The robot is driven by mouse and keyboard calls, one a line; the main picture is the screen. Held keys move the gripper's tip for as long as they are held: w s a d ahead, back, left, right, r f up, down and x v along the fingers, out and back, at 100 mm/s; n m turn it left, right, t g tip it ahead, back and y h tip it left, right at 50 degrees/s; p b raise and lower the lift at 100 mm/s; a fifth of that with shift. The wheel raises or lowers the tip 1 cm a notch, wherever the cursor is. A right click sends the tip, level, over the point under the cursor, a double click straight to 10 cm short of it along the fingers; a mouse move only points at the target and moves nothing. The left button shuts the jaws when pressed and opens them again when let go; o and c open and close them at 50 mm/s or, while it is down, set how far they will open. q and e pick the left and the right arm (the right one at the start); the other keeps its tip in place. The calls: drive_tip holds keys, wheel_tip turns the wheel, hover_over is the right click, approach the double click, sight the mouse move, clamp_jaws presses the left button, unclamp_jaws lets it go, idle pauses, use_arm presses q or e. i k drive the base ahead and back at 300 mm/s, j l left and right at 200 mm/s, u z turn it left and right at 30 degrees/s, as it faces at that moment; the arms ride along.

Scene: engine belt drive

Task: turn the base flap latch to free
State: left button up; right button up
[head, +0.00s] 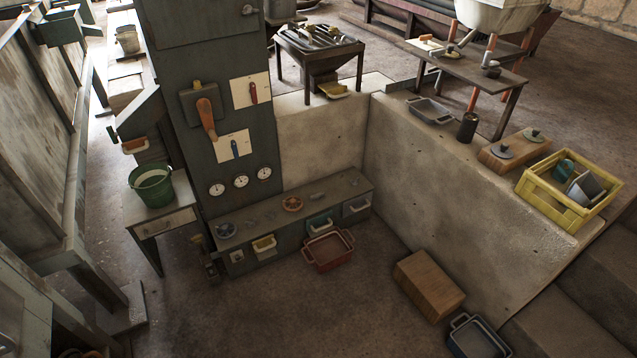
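A tall grey cabinet (205,60) stands left of centre, with a low grey base unit (275,212) along its foot. The base unit's front carries a small pale plate (237,256), a yellow-fronted bin (264,244) and two pale handled fronts, one left (320,223) and one right (356,205). Dark fittings (207,262) sit at the unit's left end. I cannot tell which part is the base flap latch, or its position; it is too small or hidden. Neither of my grippers shows in the head view.
A red tray (328,249) lies on the floor before the base unit. A wooden block (429,285) and a blue-grey tray (477,337) lie further right. A green bucket (151,187) stands on a side table. A concrete wall (450,190) bounds the right; middle floor is clear.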

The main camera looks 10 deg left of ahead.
sight(320, 194)
drive_tip(key=i+j, duration=0.15)
drive_tip(key=j, duration=0.2)
drive_tip(key=i+j, duration=0.15)
drive_tip(key=j, duration=0.15)
drive_tip(key=i+j+z, duration=0.1)
drive_tip(key=j, duration=0.25)
drive_tip(key=i+j, duration=0.15)
drive_tip(key=j, duration=0.15)
drive_tip(key=i+j, duration=0.15)
drive_tip(key=j, duration=0.2)
drive_tip(key=i+l+u, duration=0.15)
drive_tip(key=u, duration=0.7)
